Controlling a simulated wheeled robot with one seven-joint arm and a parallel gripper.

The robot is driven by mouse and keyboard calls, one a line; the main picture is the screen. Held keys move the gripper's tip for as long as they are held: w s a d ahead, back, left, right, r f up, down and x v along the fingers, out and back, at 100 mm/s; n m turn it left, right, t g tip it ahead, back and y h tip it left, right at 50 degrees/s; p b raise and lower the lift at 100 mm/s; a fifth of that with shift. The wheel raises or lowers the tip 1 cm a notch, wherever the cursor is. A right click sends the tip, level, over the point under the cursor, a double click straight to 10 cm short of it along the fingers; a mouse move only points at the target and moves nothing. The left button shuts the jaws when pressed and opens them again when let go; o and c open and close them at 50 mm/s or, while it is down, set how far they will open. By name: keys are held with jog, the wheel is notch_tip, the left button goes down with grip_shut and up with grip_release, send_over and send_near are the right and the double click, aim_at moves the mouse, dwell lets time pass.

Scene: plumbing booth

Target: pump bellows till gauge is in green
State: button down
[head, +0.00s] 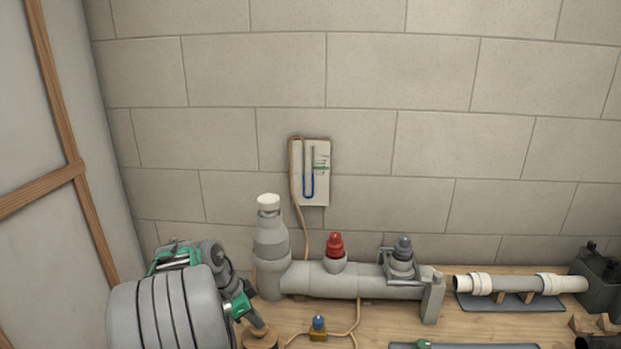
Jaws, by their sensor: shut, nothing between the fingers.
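The gauge (322,190) is a pale board on the wall with a U-shaped tube. Blue liquid fills the bottom of the tube and a small green mark sits beside its right leg; the exact level is too small to read. My gripper (262,328) is at the lower left, pointing down, its dark fingers shut and empty. A round wooden piece (259,340) shows just below the fingertips, cut off by the bottom edge. It may be the top of the bellows; I cannot tell whether the fingers touch it. No other bellows part shows.
A grey pipe assembly (328,281) with a white-capped upright (269,228), a red plug (335,245) and a grey plug (403,248) crosses the bench (470,332). A tan hose (299,215) hangs from the gauge. A blue-knobbed brass fitting (318,327) stands in front. A white-ended pipe (520,284) lies right.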

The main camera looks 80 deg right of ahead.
jog(key=shift+f+b, duration=0.75)
jog(key=shift+f, duration=0.3)
jog(key=shift+r+p, duration=1.1)
jog(key=shift+r, duration=0.7)
